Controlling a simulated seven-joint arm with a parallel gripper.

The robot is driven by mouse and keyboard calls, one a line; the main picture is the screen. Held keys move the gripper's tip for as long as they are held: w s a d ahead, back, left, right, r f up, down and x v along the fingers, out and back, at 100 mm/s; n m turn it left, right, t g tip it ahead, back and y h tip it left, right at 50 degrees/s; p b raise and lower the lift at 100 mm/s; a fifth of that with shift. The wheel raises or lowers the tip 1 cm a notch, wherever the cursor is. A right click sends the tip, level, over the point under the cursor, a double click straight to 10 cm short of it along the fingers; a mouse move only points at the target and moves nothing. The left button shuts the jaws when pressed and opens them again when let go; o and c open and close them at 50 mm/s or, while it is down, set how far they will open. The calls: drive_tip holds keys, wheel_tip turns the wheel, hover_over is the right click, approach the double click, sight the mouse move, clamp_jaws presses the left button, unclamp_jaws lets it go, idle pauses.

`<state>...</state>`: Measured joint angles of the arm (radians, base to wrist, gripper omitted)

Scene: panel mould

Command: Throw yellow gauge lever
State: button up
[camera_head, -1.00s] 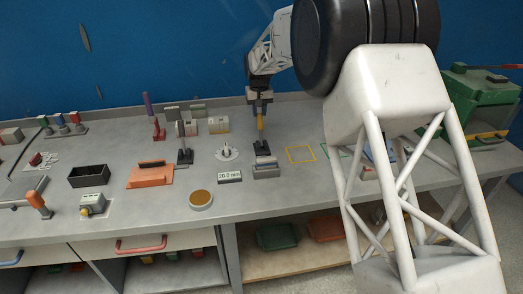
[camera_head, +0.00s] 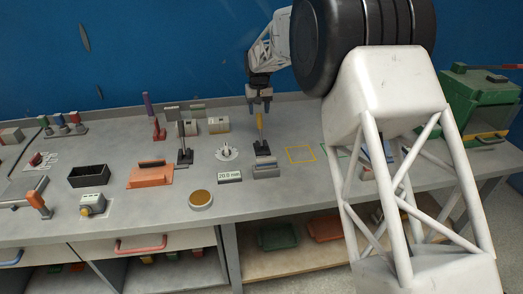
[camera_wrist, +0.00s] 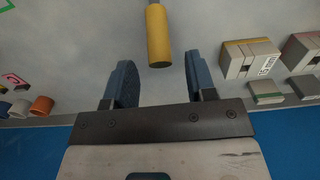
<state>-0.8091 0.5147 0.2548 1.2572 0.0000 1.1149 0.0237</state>
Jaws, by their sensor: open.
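The yellow gauge lever (camera_head: 259,126) stands near upright on its dark base (camera_head: 263,148), in the middle of the bench. My gripper (camera_head: 260,108) is above it with fingers pointing down. In the wrist view my gripper (camera_wrist: 159,72) is open, and the yellow lever's handle end (camera_wrist: 159,40) shows between and just beyond the fingertips, with gaps on both sides. A small display plate (camera_head: 230,177) in front of the lever appears to read 20.0 mm.
A round white dial (camera_head: 227,153) and a black lever (camera_head: 184,150) stand left of the yellow lever. A grey block (camera_head: 266,168) is just in front. A yellow square outline (camera_head: 300,154) lies right on clear bench. A green machine (camera_head: 480,105) stands far right.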

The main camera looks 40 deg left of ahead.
drive_tip(key=shift+r, duration=3.05)
drive_tip(key=shift+w+d+r, duration=0.1)
drive_tip(key=shift+d+r, duration=0.15)
drive_tip(key=shift+d, duration=0.2)
drive_tip(key=d+r+m, duration=0.1)
drive_tip(key=d+r, duration=0.4)
drive_tip(key=d, duration=0.6)
drive_tip(key=d+r+m, duration=0.1)
drive_tip(key=d+r, duration=0.3)
drive_tip(key=d, duration=0.7)
drive_tip(key=s+d+r+m+t, duration=0.1)
drive_tip(key=s+d+r, duration=0.25)
drive_tip(key=d, duration=0.75)
drive_tip(key=s+d+r+m, duration=0.15)
drive_tip(key=s+d, duration=0.25)
drive_tip(key=d, duration=0.7)
drive_tip(key=s+d+m+t, duration=0.1)
drive_tip(key=s+d+m, duration=0.1)
drive_tip(key=s+d, duration=1.5)
drive_tip(key=s+d+f+m, duration=0.1)
drive_tip(key=s+d+f, duration=0.3)
drive_tip(key=s+d, duration=0.2)
drive_tip(key=s+d+f+m, duration=0.1)
drive_tip(key=s+d+f, duration=0.3)
drive_tip(key=s, duration=0.6)
drive_tip(key=shift+s+d+f+m+t, duration=0.25)
drive_tip(key=shift+d+f+m+t, duration=0.1)
drive_tip(key=shift+d, duration=0.75)
